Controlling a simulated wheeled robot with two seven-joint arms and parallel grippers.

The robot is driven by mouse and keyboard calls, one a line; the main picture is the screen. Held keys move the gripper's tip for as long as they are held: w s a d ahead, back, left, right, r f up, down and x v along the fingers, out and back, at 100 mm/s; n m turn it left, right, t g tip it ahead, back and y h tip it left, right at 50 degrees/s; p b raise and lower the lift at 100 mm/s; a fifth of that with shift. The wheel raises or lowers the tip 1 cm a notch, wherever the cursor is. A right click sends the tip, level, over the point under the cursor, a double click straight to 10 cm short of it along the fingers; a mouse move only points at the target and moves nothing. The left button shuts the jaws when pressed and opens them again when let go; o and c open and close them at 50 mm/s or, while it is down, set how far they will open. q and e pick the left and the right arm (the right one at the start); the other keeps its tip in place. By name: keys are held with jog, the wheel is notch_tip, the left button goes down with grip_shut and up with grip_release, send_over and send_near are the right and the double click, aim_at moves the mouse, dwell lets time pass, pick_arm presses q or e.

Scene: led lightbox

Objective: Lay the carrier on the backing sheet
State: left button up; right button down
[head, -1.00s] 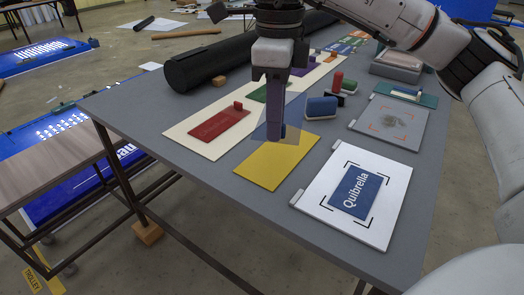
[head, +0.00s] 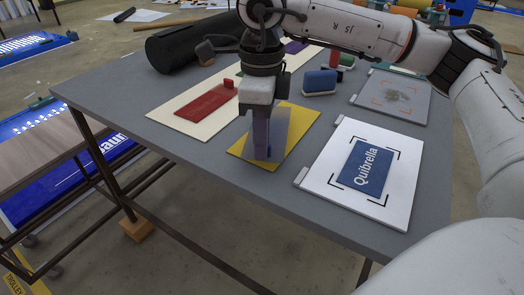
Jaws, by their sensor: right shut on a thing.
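My right gripper (head: 261,153) points straight down over the yellow sheet (head: 303,121), its fingers close together on a small blue tab (head: 269,151). A see-through, greyish carrier (head: 293,125) shows around the fingers and overlaps the middle of the yellow sheet, leaving yellow strips at its sides. I cannot tell whether the carrier touches the sheet or hangs just above it. The fingers and wrist hide part of both. Which sheet is the backing sheet is not labelled; the yellow one is directly beneath. My left gripper is not in view.
A white board (head: 322,185) with a blue "Quibrella" card (head: 365,165) lies to the right. A cream strip with a red plate (head: 206,101) lies to the left. A blue-topped block (head: 319,82) and grey board (head: 405,83) stand behind. A black roll (head: 172,52) lies at the back left.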

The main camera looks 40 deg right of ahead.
notch_tip(320, 180, down, 3)
jog(key=shift+r, duration=0.1)
jog(key=c, duration=1.9)
grip_release()
jog(key=shift+o, duration=0.2)
jog(key=shift+r, duration=0.35)
notch_tip(320, 180, up, 11)
jog(key=shift+r+p, duration=0.2)
jog(key=shift+p, duration=0.1)
